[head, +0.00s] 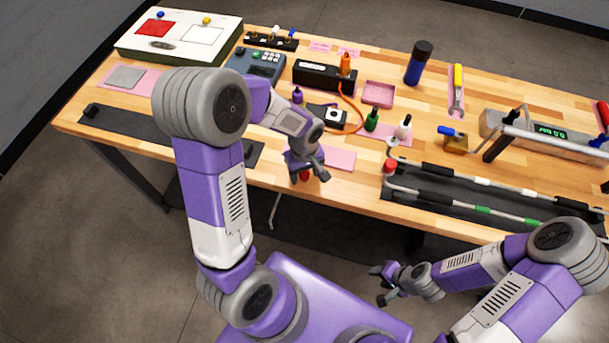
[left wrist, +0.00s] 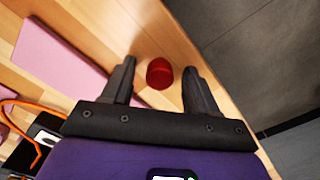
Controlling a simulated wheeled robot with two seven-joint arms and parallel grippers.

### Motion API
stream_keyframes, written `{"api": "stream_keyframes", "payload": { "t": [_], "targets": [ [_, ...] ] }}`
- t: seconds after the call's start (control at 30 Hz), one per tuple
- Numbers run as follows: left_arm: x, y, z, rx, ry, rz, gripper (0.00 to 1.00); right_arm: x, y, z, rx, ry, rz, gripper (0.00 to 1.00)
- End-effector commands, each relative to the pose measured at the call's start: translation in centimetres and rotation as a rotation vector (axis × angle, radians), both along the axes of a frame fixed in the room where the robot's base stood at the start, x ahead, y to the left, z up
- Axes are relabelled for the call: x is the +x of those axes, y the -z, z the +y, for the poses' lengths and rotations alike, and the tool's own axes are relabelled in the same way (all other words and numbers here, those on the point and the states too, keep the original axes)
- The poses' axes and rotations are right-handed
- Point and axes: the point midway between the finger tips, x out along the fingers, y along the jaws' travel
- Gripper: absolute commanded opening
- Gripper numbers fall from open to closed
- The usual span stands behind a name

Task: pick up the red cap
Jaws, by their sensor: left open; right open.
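A small red cap (left wrist: 159,73) stands on the wooden table between the two open fingers of my left gripper (left wrist: 160,66) in the left wrist view, with a gap on each side. In the head view the red cap (head: 305,176) shows only partly beneath my left gripper (head: 309,177), near the table's front edge. Another red knob-like piece (head: 390,166) sits at the left end of the hoses on the right. My right gripper (head: 377,285) is open and empty, in front of the table and below its top.
A pink mat (left wrist: 60,50) lies left of the cap in the left wrist view. The table's front edge is close on the cap's other side. A black box (head: 325,75), a green bottle (head: 371,121) and a white bottle (head: 404,127) stand farther back.

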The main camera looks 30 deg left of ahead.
Motion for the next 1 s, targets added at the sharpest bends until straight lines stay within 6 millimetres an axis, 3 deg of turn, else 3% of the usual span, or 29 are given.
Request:
{"api": "stream_keyframes", "payload": {
  "t": [0.2, 0.57, 1.0],
  "targets": [
    [0.0, 0.0, 0.0, 0.0, 0.0, 0.0, 0.56, -0.01, -0.04, 0.01, 0.0, 0.0, 0.0, 0.43],
    [-0.01, -0.02, -0.01, 0.0, 0.0, 0.0, 0.01, -0.01, -0.04, 0.01, 0.0, 0.0, 0.0, 0.43],
    [0.02, -0.28, 0.0, 0.0, 0.0, -0.001, 0.0, 0.0, -0.1, 0.01, 0.0, 0.0, 0.0, 0.43]
  ]
}}
